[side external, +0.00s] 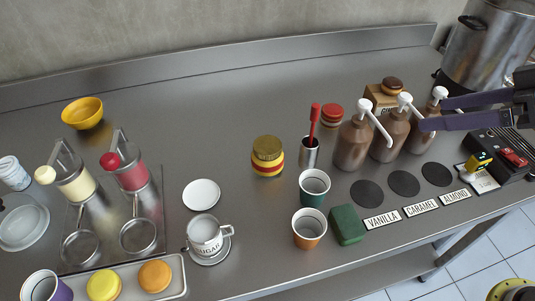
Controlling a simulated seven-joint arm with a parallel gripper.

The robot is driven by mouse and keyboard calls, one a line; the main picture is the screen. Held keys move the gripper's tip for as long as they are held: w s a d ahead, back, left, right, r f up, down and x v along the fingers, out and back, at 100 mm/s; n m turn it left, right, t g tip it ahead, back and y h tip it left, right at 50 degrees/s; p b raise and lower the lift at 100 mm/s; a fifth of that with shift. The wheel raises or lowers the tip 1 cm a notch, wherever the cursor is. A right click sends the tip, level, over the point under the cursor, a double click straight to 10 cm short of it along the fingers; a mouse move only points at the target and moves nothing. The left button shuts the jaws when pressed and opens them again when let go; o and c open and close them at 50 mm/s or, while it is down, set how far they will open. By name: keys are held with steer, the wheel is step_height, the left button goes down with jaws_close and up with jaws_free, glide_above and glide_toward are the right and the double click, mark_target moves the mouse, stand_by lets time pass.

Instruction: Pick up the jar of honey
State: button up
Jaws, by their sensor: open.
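A squat yellow jar (267,157) with a gold lid and a red band stands upright near the middle of the steel counter; it looks like the honey jar, but I cannot read a label. My gripper (432,114) is at the far right of the view, open and empty. Its two dark fingers point left, in front of the pump bottles and well to the right of the jar. I cannot tell whether a finger touches a bottle.
Brown pump bottles (352,145) stand between my gripper and the jar. A steel cup with a red-handled tool (309,152) stands just right of the jar. A white saucer (201,194) lies to its left. Counter behind the jar (230,110) is clear.

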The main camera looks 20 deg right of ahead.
steer(key=w+a+f+n+t, duration=0.1)
steer(key=w+a+t, duration=0.15)
steer(key=a, duration=0.45)
steer(key=w+a+f+t, duration=0.1)
steer(key=w+a+f, duration=0.15)
steer(key=a, duration=0.45)
steer(key=shift+y, duration=0.4)
step_height(320, 180, down, 11)
steer(key=shift+w+r, duration=0.15)
glide_toward(273, 148)
steer(key=x, duration=0.2)
steer(key=shift+w+a+f, duration=0.2)
steer(key=shift+f, duration=0.15)
steer(key=shift+x, duration=3.25)
steer(key=shift+r, duration=0.1)
steer(key=c, duration=1.6)
steer(key=shift+r, duration=0.1)
